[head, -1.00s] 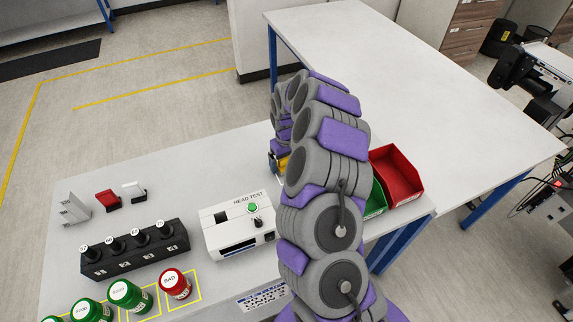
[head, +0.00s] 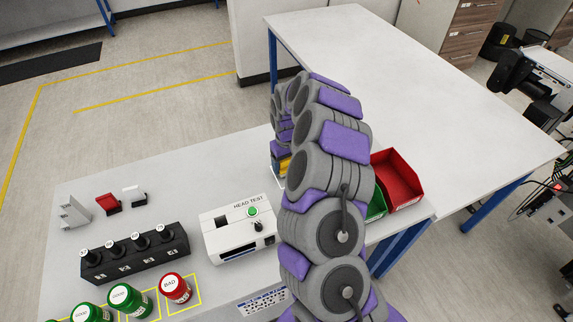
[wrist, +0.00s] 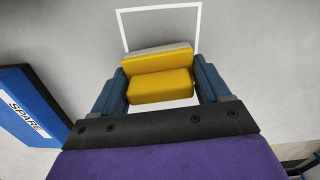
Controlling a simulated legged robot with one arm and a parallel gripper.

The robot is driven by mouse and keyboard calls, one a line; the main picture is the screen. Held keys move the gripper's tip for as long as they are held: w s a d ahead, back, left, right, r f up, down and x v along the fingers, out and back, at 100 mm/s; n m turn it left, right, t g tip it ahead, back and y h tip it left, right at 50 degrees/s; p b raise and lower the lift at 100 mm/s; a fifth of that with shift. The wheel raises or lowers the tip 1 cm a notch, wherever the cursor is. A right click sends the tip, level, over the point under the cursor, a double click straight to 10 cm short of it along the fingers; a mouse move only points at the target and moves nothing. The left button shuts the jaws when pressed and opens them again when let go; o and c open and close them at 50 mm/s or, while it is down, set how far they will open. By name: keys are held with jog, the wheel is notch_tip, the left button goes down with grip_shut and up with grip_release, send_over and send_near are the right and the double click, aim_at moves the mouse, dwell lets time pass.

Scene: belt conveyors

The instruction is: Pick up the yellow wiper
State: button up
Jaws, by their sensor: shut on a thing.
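The yellow wiper (wrist: 160,82) is a yellow block with a grey strip along its far edge. In the wrist view it sits between the two blue fingers of my gripper (wrist: 161,88), which are shut on its sides. A white outlined rectangle on the grey table surface lies behind it; I cannot tell whether the wiper touches the table. In the head view only a small yellow part of the wiper (head: 284,165) shows at the left of my arm. My arm hides most of the gripper there.
A blue bin marked SPARE (wrist: 30,105) stands close left of my gripper. In the head view, a red bin (head: 398,180) and a green bin (head: 376,205) are right of my arm. The white HEAD TEST box (head: 238,228) is to its left. Red (head: 107,203) and white (head: 134,195) wipers lie further left.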

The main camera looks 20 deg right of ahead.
notch_tip(320, 180, up, 2)
jog(key=shift+d+r+p, duration=0.1)
jog(key=shift+r+p, duration=0.1)
jog(key=shift+p, duration=0.1)
jog(key=shift+s+r, duration=0.15)
jog(key=shift+s, duration=0.1)
jog(key=s+a, duration=0.1)
jog(key=s, duration=0.4)
jog(key=s+a+p, duration=0.1)
jog(key=s, duration=0.4)
jog(key=s+a+r, duration=0.1)
jog(key=s, duration=0.4)
jog(key=shift+s+a+r+p, duration=0.1)
jog(key=shift+a+p, duration=0.05)
jog(key=shift+p, duration=0.25)
